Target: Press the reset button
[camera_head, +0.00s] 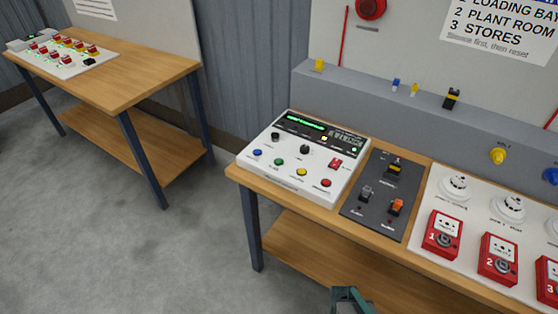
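A white control panel (264,171) lies on the near wooden bench. Along its front edge it has a blue button (257,153), a green button (279,162), a yellow button (301,172) and a red button (326,183). Their labels are too small to read, so I cannot tell which one is the reset button. Behind them are two black knobs, a red switch (336,163) and a lit green display (305,122). My gripper (346,294) shows only in part at the bottom edge, below and apart from the panel. Its finger opening is unclear.
A dark switch plate (375,213) lies right of the panel. Beyond it, a white board (430,197) carries red numbered call points and white detectors. A grey ledge (340,88) runs behind the bench. A second bench (150,82) stands at the left, with open floor between.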

